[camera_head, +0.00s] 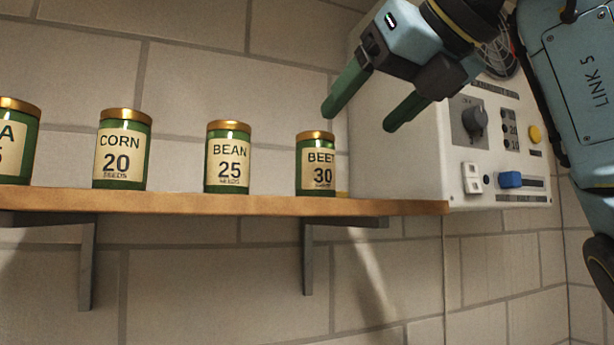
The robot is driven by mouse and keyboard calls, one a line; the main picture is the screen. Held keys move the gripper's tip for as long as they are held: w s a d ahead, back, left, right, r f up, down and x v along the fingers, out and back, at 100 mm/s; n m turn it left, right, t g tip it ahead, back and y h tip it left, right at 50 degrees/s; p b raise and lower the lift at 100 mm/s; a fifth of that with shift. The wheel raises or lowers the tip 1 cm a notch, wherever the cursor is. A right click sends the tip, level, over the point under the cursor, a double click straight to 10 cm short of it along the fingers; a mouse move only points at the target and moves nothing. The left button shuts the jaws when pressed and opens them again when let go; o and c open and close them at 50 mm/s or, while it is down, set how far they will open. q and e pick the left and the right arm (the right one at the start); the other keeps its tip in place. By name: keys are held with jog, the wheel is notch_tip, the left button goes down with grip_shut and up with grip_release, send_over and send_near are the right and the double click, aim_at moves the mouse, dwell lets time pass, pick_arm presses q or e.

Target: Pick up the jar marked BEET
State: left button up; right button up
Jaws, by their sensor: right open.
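The jar marked BEET (316,165) is green with a gold lid and a cream label reading "BEET 30 SEEDS". It stands upright at the right of the row of jars on the wooden shelf (240,203). My right gripper (358,117) is open and empty. Its two green fingers point down and to the left, above and to the right of the BEET jar, and it looks apart from the jar. My left gripper is not in view.
A BEAN jar (228,158), a CORN jar (121,150) and a partly cut-off jar (16,142) stand to the left with gaps between. A white control box (400,160) is close to the right of the BEET jar. Metal brackets (308,258) hold the shelf.

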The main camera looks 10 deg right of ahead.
aim_at(327, 151)
jog(key=x, duration=0.1)
jog(key=p+x, duration=0.1)
jog(key=x, duration=0.1)
jog(key=shift+a+f, duration=0.15)
jog(key=shift+a, duration=0.2)
jog(key=x, duration=0.2)
jog(key=shift+w+f+p, duration=0.15)
jog(key=shift+w+p, duration=0.2)
jog(key=shift+w+a+f, duration=0.1)
jog(key=shift+w+f, duration=0.05)
jog(key=shift+w, duration=0.15)
jog(key=shift+w+a+f+p, duration=0.2)
jog(key=shift+w+a+p, duration=0.05)
jog(key=shift+w+p, duration=0.25)
jog(key=p+x, duration=0.1)
jog(key=x, duration=0.2)
jog(key=shift+w+a+f+p, duration=0.1)
jog(key=shift+w+a+p, duration=0.05)
jog(key=shift+w+p, duration=0.2)
jog(key=shift+w+a+f, duration=0.1)
jog(key=shift+w, duration=0.05)
jog(key=shift+c, duration=0.5)
jog(key=c, duration=1)
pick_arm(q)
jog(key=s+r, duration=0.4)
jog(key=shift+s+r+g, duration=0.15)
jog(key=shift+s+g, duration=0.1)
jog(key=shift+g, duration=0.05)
